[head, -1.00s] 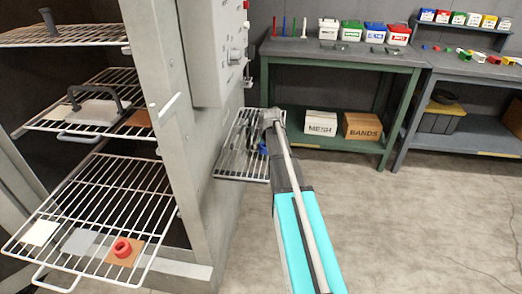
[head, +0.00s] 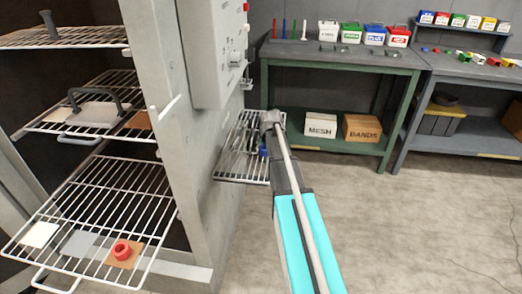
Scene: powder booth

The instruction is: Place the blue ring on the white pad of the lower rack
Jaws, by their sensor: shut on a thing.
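The lower rack (head: 105,190) is a pulled-out white wire shelf at the left. The white pad (head: 39,234) lies bare at its front left corner. My gripper (head: 257,148) is over a small wire side shelf, right of the cabinet and well away from the white pad. It is shut on the blue ring (head: 263,152), which shows only as a small blue patch beside the dark fingers. My own arm and gripper hide part of the ring, and its height above the side shelf is hard to tell.
A red ring (head: 122,250) sits on a brown pad on the lower rack, next to a grey pad (head: 79,243). The middle rack (head: 45,124) above holds a handled plate. The cabinet's side wall (head: 195,170) stands between my gripper and the racks.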

